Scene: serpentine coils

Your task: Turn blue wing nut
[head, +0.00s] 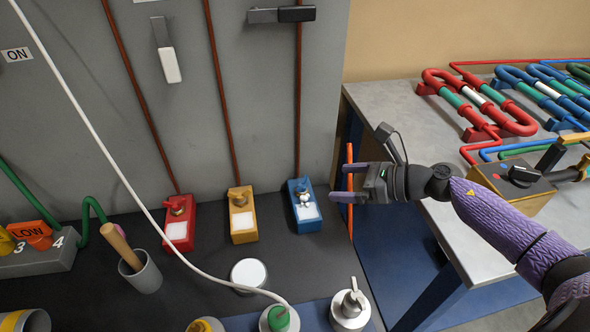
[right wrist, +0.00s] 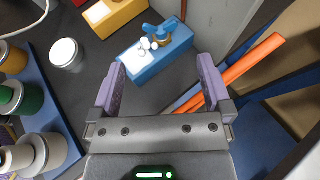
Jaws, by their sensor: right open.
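The blue wing nut (head: 302,187) sits on top of the blue block (head: 308,213) on the dark bench against the grey panel. In the right wrist view, the blue wing nut (right wrist: 158,34) is on a brass stem, beyond my fingertips. My right gripper (head: 341,182) is open and empty, just right of the blue block, its fingers pointing left toward it. In the right wrist view, the blue block (right wrist: 150,66) shows ahead of the gap between the fingers of my right gripper (right wrist: 160,66). My left gripper is not in view.
A yellow block (head: 243,222) and a red block (head: 178,226) stand left of the blue one. An orange rod (head: 350,220) passes close by my right gripper. A white-topped cylinder (head: 248,274) stands in front. A grey table (head: 405,120) with coloured coils is at right.

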